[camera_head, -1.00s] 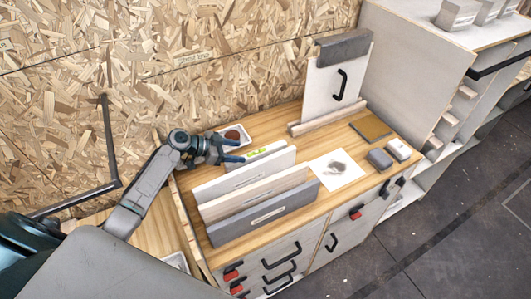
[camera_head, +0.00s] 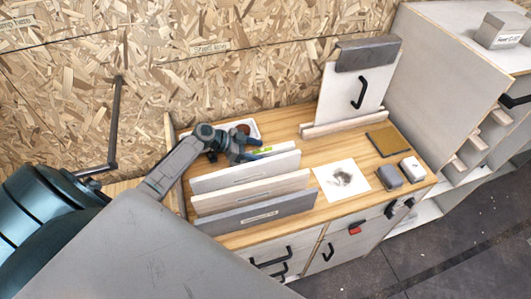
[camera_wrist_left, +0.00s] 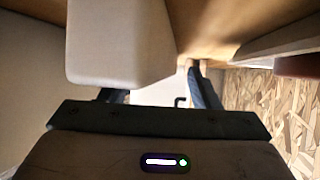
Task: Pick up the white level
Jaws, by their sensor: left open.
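The white level (camera_head: 284,147) lies behind the upright boards on the wooden bench top, with a green-yellow vial on it. Its left end is hidden by my left gripper (camera_head: 258,149). My left gripper is open, with its fingers at the left end of the level. In the left wrist view, a pale block (camera_wrist_left: 118,42) looms close in front of one finger and hides part of it; I cannot tell for sure that it is the level. The other finger (camera_wrist_left: 204,88) shows to its right. My right gripper is not in view.
Several upright boards, a white one (camera_head: 230,173) rearmost and a grey one (camera_head: 258,214) in front, stand close before the level. A small tray (camera_head: 244,127) is behind the gripper. A white panel (camera_head: 340,98) stands at right. The chipboard wall (camera_head: 250,70) bounds the back.

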